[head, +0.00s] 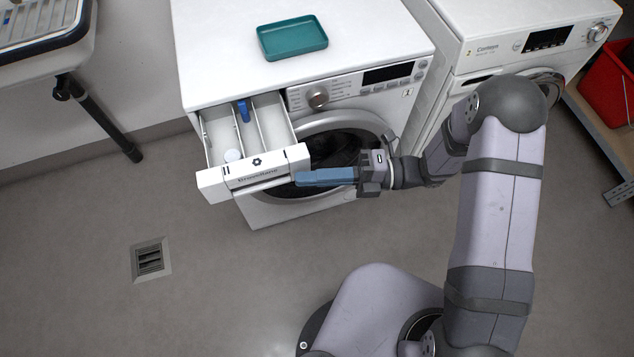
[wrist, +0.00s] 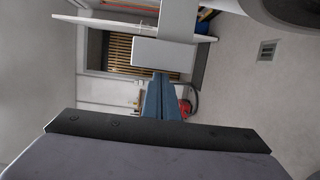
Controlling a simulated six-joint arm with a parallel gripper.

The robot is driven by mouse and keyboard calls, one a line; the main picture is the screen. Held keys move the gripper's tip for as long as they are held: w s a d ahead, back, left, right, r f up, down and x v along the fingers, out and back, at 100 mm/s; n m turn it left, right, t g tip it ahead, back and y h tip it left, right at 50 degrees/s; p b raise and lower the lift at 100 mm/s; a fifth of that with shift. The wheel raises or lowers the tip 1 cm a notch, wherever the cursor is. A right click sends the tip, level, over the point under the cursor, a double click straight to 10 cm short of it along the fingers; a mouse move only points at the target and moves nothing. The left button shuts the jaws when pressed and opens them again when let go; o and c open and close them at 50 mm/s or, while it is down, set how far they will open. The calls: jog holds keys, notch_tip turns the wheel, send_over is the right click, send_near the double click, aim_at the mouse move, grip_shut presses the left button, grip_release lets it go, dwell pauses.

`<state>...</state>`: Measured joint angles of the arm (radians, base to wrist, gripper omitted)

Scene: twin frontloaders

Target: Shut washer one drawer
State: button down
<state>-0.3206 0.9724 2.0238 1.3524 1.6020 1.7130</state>
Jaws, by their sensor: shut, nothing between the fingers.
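The left washer (head: 305,55) has its detergent drawer (head: 255,172) pulled out at the top left of its front.
The washer's round door (head: 340,130) is behind my fingers. A teal tray (head: 292,38) lies on the washer top. A second washer (head: 520,40) stands at the right, beside a red bin (head: 610,85). Open floor with a drain (head: 150,259) lies in front and left.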

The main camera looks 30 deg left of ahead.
jog(key=shift+w, duration=0.1)
dwell(0.3)
jog(key=w+a+b, duration=0.1)
jog(key=w+a, duration=0.9)
jog(key=shift+b, duration=0.3)
jog(key=w+d+p, duration=0.1)
jog(key=w+d, duration=0.1)
jog(key=d, duration=0.9)
jog(key=shift+w+p, duration=0.2)
jog(key=shift+p, duration=0.15)
jog(key=shift+d, duration=0.1)
